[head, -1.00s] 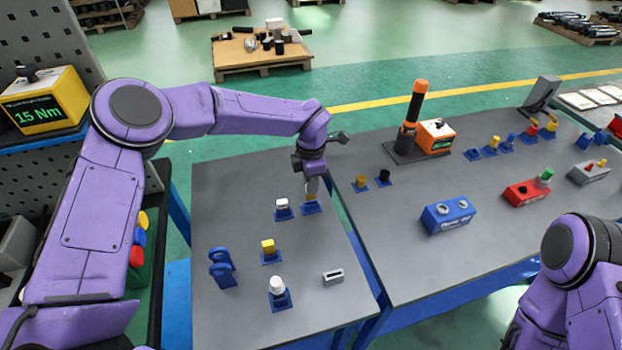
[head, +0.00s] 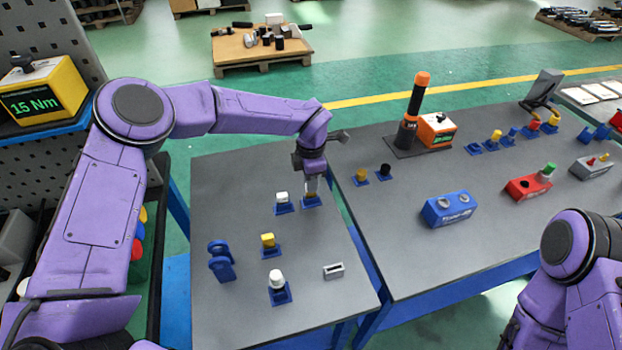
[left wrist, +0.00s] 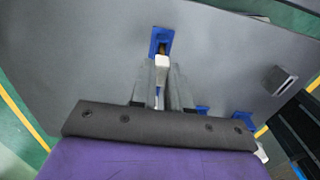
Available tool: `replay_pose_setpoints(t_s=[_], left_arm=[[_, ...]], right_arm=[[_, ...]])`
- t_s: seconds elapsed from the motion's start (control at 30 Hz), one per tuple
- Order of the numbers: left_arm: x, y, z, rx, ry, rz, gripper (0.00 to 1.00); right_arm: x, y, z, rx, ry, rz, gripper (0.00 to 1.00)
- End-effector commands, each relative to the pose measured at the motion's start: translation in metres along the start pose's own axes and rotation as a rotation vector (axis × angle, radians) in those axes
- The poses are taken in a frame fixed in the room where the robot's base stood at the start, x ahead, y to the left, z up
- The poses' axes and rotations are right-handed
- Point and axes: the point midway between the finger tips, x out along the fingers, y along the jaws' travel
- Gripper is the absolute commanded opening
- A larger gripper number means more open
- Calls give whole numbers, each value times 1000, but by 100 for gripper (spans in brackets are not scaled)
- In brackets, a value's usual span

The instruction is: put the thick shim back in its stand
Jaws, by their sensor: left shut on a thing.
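My left gripper (head: 311,189) points straight down over a small blue stand (head: 312,203) on the near table. It is shut on a pale block, which I take for the thick shim (left wrist: 162,72), seen between the fingers in the left wrist view. A brownish yellow part shows just under the fingertips, at the blue stand (left wrist: 154,43). The fingers hide most of the held piece in the head view. I cannot tell whether it is fully seated in the stand. My right gripper is out of view; only part of my right arm shows.
Close left is a stand with a white-topped piece (head: 282,197). Nearer are a yellow-topped piece (head: 267,240), a white knob (head: 276,279), a blue bracket (head: 221,262) and a grey slotted block (head: 333,270). The right table holds a blue box (head: 449,209) and a red box (head: 527,188).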

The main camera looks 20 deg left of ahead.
Motion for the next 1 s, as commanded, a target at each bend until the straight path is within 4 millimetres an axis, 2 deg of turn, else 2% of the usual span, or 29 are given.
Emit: replay_pose_setpoints(t_s=[0.4,0.43,0.5,1.0], left_arm=[[18,0,0,0,-1,-1,0],[17,0,0,0,-1,-1,22],[16,0,0,0,-1,-1,45],[13,0,0,0,-1,0,46]], right_arm=[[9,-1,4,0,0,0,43],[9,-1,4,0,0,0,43],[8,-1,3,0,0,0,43],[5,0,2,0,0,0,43]])
